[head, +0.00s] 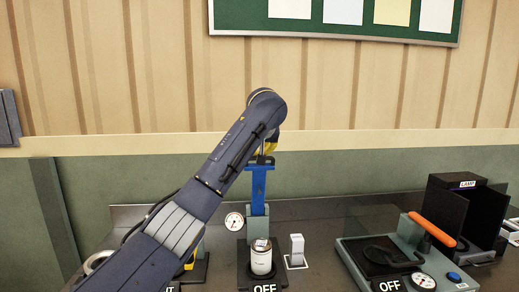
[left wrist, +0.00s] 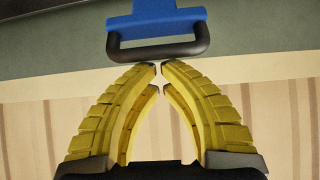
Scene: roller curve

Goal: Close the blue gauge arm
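The blue gauge arm (head: 258,186) stands upright on a grey-green post behind a small white can (head: 261,257). Its black bar handle (left wrist: 158,50) shows in the left wrist view, below a blue plate (left wrist: 156,20). My left gripper (head: 266,146) is at the top of the blue arm, partly hidden behind my own arm. In the left wrist view its yellow fingers (left wrist: 160,78) are drawn together with only a sliver between the tips. The tips are just short of the handle, with nothing seen between them. My right gripper is not in view.
A round dial (head: 234,221) is left of the post, and a white switch (head: 296,250) is right of the can. An orange-handled press (head: 433,230) and a black lamp box (head: 471,215) stand at the right. An OFF label (head: 265,288) is in front.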

